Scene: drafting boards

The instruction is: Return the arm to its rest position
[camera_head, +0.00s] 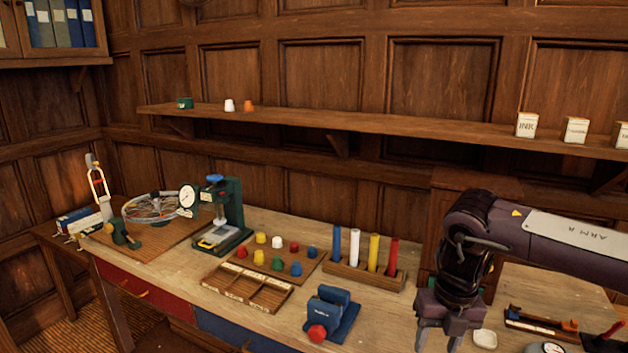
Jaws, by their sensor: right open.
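My right arm (560,238) comes in from the right edge and bends down at its elbow. My right gripper (447,330) points down over the front right part of the bench, with its fingers apart and nothing seen between them. Its fingertips run close to the bottom edge of the picture. My left gripper is not in view.
On the wooden bench (262,325) stand a rack with coloured tubes (354,250), a board of coloured knobs (290,277), a divided tray (247,288), a blue device with a red knob (334,311) and a green press (234,215). A white dish (485,339) lies right of the gripper.

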